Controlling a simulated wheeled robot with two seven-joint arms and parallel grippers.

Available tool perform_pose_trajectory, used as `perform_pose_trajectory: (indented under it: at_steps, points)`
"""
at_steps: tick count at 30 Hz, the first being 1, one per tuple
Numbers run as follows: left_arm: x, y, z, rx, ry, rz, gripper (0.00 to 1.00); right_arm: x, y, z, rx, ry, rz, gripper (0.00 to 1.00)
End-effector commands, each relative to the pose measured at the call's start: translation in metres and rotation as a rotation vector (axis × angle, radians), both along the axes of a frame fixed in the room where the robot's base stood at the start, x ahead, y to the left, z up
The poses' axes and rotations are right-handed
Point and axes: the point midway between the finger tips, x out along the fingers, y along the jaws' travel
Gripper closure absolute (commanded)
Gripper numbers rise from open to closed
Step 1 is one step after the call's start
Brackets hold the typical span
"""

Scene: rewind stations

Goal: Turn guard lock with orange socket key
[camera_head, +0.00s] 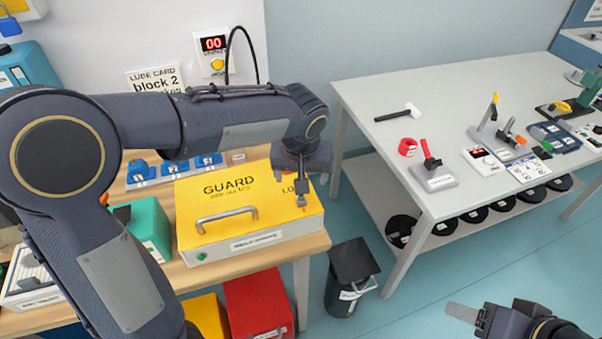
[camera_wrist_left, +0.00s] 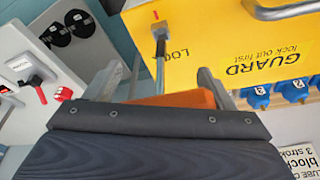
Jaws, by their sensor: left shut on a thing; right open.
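The yellow guard box (camera_head: 250,205) stands on the wooden bench, with a grey handle on its front part. My left gripper (camera_head: 302,188) points down over its right side, close to the LOCK lettering. In the left wrist view my left gripper (camera_wrist_left: 170,85) is shut on the orange key (camera_wrist_left: 190,100). The key's grey shaft (camera_wrist_left: 161,50) reaches to the guard's face by a red mark (camera_wrist_left: 155,15). The lock itself is covered by the shaft end, so I cannot tell how far it is seated. My right gripper (camera_head: 470,316) is open and empty at the lower right.
A teal box (camera_head: 148,225) stands left of the guard, and blue parts (camera_head: 175,166) stand behind it. A black bin (camera_head: 350,270) stands on the floor to the right. A grey table (camera_head: 385,95) holds several tools. Open floor lies under my right gripper.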

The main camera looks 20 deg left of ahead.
Motion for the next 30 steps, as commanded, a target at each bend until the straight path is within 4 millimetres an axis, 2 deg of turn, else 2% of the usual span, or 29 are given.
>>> perform_pose_trajectory:
  at_steps: [12,30]
  points:
    - [0.0,-0.001,0.0,-0.001,-0.001,0.0,0.51,0.0,0.0,-0.001,0.0,0.0,0.0,0.41]
    - [0.0,-0.001,-0.012,0.0,0.0,0.0,0.51,0.0,0.0,-0.012,0.0,0.0,0.0,0.41]
